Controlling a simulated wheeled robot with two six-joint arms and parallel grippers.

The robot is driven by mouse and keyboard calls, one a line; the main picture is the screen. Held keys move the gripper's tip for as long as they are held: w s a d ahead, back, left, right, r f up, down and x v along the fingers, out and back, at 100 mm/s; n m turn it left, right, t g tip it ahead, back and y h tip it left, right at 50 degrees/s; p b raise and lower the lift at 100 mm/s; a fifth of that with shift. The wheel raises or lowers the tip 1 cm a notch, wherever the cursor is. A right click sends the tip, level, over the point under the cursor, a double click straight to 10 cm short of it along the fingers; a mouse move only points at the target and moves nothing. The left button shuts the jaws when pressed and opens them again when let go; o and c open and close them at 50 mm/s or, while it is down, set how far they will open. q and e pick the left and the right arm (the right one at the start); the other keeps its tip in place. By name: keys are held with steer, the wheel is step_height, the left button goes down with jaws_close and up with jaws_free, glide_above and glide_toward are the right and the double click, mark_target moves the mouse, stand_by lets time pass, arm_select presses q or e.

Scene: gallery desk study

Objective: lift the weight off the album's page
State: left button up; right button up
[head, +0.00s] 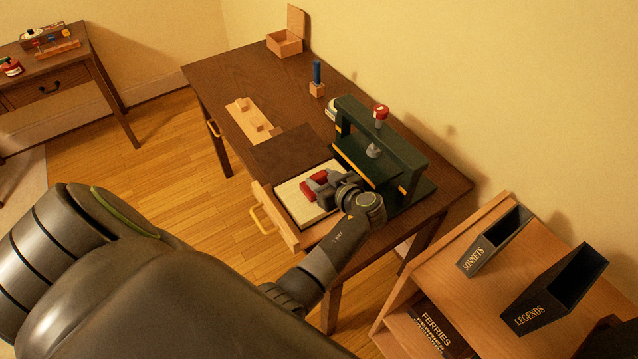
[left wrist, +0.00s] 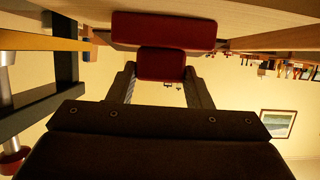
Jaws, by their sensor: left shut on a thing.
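The album (head: 291,207) lies open on the desk, with its cream page towards me and its dark brown cover (head: 290,152) folded back. The red weight (head: 310,189) is at the middle of the page. My left gripper (head: 327,187) is shut on the weight. In the left wrist view, the weight's wide part (left wrist: 165,30) is beyond the fingertips, and its narrower grip (left wrist: 161,64) is between the fingers. I cannot tell whether the weight touches the page. The gripper hides part of the page. My right gripper is not in view.
A dark green press (head: 382,152) with a red knob (head: 381,113) stands close right of the album. A wooden rack (head: 249,118), a blue-handled tool (head: 317,74) and an open box (head: 285,42) are farther back. A shelf (head: 446,262) with dark boxes stands at right.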

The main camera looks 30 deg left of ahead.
arm_select(q)
steer(key=shift+a, duration=0.1)
steer(key=shift+c, duration=1.1)
steer(key=shift+f, duration=0.1)
jaws_close()
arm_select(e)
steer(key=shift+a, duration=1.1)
arm_select(q)
steer(key=shift+r, duration=0.2)
